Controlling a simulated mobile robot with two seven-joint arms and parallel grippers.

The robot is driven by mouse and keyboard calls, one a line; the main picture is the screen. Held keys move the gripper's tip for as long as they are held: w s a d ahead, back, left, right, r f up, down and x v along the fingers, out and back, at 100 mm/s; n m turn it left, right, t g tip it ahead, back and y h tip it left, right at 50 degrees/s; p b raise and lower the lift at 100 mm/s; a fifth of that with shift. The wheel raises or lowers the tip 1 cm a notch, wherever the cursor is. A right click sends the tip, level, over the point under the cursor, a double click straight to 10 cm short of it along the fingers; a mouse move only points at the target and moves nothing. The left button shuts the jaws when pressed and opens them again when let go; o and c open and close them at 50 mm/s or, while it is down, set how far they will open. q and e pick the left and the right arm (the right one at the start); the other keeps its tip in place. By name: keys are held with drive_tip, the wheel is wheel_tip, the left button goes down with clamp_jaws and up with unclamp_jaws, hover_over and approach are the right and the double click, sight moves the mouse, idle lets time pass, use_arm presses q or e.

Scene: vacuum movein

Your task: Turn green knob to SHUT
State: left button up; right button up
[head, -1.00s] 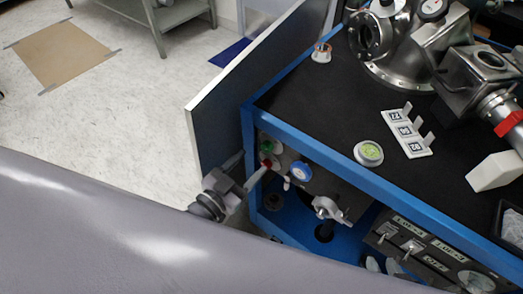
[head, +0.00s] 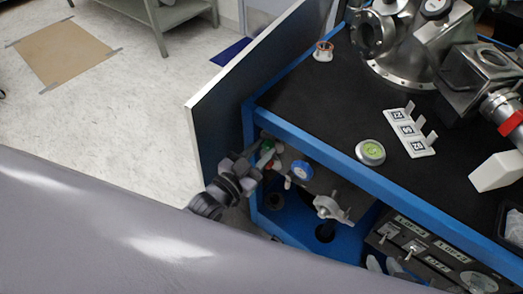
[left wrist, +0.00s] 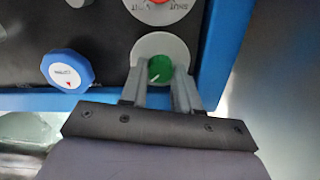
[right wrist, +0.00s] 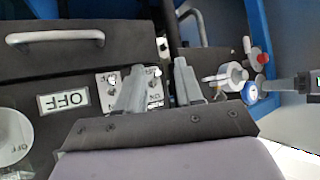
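In the head view the green knob (head: 267,146) is small and partly covered. My left gripper (head: 262,160) is at the knob. In the left wrist view its fingers (left wrist: 160,80) stand on either side of the knob, apparently apart from it; exact contact is unclear. My right gripper (right wrist: 157,75) is open and empty in front of the switch panel. Only its pale fingertips (head: 384,264) show in the head view.
A blue knob (left wrist: 68,68) and a red knob (left wrist: 160,3) are close to the green one. A silver handle (head: 330,207) is farther right. A panel with toggle switches (right wrist: 112,78) and an OFF label (right wrist: 63,100) faces my right gripper. A grey side panel (head: 215,120) stands left of the knobs.

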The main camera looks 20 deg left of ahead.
use_arm(q)
drive_tip(key=shift+n, duration=0.3)
use_arm(e)
drive_tip(key=shift+r, duration=0.2)
use_arm(q)
drive_tip(key=shift+n+p, duration=0.55)
drive_tip(key=shift+n, duration=0.45)
drive_tip(key=n, duration=0.2)
drive_tip(key=shift+n+p, duration=0.3)
drive_tip(key=n, duration=0.3)
drive_tip(key=shift+n, duration=0.3)
drive_tip(key=n, duration=0.5)
drive_tip(key=shift+f, duration=0.1)
drive_tip(key=n, duration=0.3)
drive_tip(key=shift+b, duration=0.4)
drive_tip(key=shift+n, duration=0.5)
use_arm(e)
drive_tip(key=shift+r, duration=0.1)
